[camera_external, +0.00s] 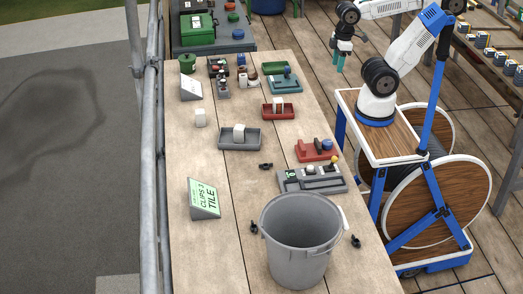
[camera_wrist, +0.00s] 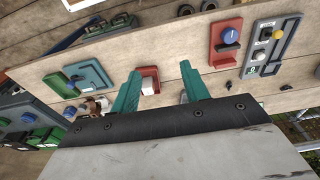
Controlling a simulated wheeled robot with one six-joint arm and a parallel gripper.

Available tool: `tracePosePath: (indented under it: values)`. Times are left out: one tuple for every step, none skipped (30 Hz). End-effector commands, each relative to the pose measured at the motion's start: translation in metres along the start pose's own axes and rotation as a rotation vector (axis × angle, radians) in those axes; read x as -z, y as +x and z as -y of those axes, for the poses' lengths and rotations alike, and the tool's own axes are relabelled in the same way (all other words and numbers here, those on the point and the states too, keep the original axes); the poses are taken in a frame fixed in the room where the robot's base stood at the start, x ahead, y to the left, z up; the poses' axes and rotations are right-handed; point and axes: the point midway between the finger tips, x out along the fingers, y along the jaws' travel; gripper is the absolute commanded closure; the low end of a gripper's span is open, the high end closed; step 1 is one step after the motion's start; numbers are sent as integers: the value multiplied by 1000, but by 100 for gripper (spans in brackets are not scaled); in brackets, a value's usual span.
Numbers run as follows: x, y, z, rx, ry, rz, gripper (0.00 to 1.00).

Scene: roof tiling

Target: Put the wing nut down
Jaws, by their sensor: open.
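My gripper (camera_external: 342,56) hangs above the deck just right of the bench's far half in the external view. In the wrist view its two teal fingers (camera_wrist: 163,88) are spread apart, with nothing visible held between them. I cannot pick out a wing nut for certain. Small black pieces lie on the bench around the bucket: one (camera_external: 265,166) behind it, one (camera_external: 254,227) to its left and one (camera_external: 355,241) to its right. They are too small to identify. A red tray with a white block (camera_wrist: 149,79) shows between the fingers, on the bench below.
Bare wood surrounds the sign.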

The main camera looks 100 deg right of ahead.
Motion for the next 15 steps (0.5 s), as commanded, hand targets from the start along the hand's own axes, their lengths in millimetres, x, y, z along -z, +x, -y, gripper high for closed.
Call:
tracePosePath:
  values:
    - [0,0,1,0,-3,0,55]
    - [0,0,2,1,-9,2,55]
    - [1,3,4,3,-23,14,55]
    - [2,6,6,3,-34,29,55]
    - [3,9,9,4,-47,47,55]
    - [5,14,13,5,-68,75,55]
    - [8,17,17,4,-87,98,55]
    - [12,21,20,0,-108,122,55]
    - [18,27,25,-9,-140,150,55]
    - [25,32,28,-20,-164,167,55]
    - [33,36,32,-32,-183,180,55]
    - [44,44,38,-48,-205,190,55]
    - [52,49,42,-63,-218,195,55]
    - [61,55,47,-76,-229,197,55]
    - [73,64,54,-96,-241,196,55]
